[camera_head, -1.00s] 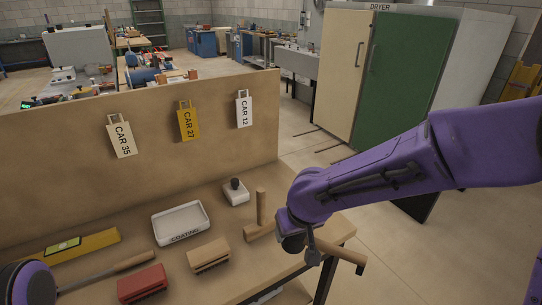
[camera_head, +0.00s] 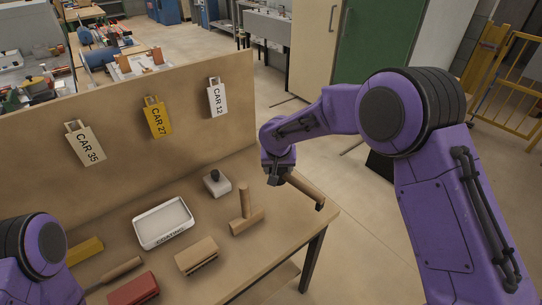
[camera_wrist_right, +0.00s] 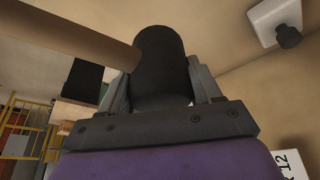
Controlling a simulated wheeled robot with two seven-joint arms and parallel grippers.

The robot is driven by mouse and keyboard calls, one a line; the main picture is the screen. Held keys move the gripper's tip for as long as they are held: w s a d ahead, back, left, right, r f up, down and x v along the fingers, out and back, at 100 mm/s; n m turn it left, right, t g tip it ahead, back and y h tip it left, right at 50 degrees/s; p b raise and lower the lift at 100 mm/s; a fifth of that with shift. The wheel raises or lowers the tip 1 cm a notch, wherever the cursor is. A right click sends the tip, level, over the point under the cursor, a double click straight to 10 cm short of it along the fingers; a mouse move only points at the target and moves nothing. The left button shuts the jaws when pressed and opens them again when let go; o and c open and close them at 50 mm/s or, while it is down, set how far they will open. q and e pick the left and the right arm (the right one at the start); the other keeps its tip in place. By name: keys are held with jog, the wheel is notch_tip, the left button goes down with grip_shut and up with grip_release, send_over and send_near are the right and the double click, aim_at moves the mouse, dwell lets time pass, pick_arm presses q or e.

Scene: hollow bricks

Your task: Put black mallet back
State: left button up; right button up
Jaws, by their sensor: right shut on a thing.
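The black mallet is in my right gripper (camera_head: 276,180). In the right wrist view its dark cylindrical head (camera_wrist_right: 162,60) sits between the two fingers, and its wooden handle (camera_wrist_right: 70,35) runs off to the upper left. In the head view the handle (camera_head: 306,190) sticks out to the right of the gripper, near the table's right edge; the head is mostly hidden by the gripper. My left arm (camera_head: 45,245) shows at the lower left; its gripper is out of view.
The table (camera_head: 290,225) also carries a wooden mallet (camera_head: 246,215), a white tray (camera_head: 163,222), a white block with a dark knob (camera_head: 216,182), a tan brush (camera_head: 197,256) and a red brush (camera_head: 133,290). Tags hang on the back board (camera_head: 120,165).

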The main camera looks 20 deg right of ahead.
pick_arm(q)
notch_tip(320, 180, up, 4)
jog(key=p, duration=0.2)
jog(key=f+b, duration=0.5)
jog(key=shift+s+d+f, duration=0.15)
jog(key=shift+s+f, duration=0.05)
jog(key=shift+f, duration=0.15)
pick_arm(e)
jog(key=shift+m, duration=0.8)
jog(key=a+x, duration=0.1)
jog(key=x, duration=0.6)
jog(key=w+a+x, duration=0.1)
jog(key=x, duration=0.3)
jog(key=shift+a+f, duration=0.25)
jog(key=shift+f, duration=0.05)
pick_arm(q)
jog(key=shift+f+b, duration=0.15)
jog(key=shift+b, duration=0.3)
pick_arm(e)
jog(key=shift+f, duration=0.2)
jog(key=o, duration=1)
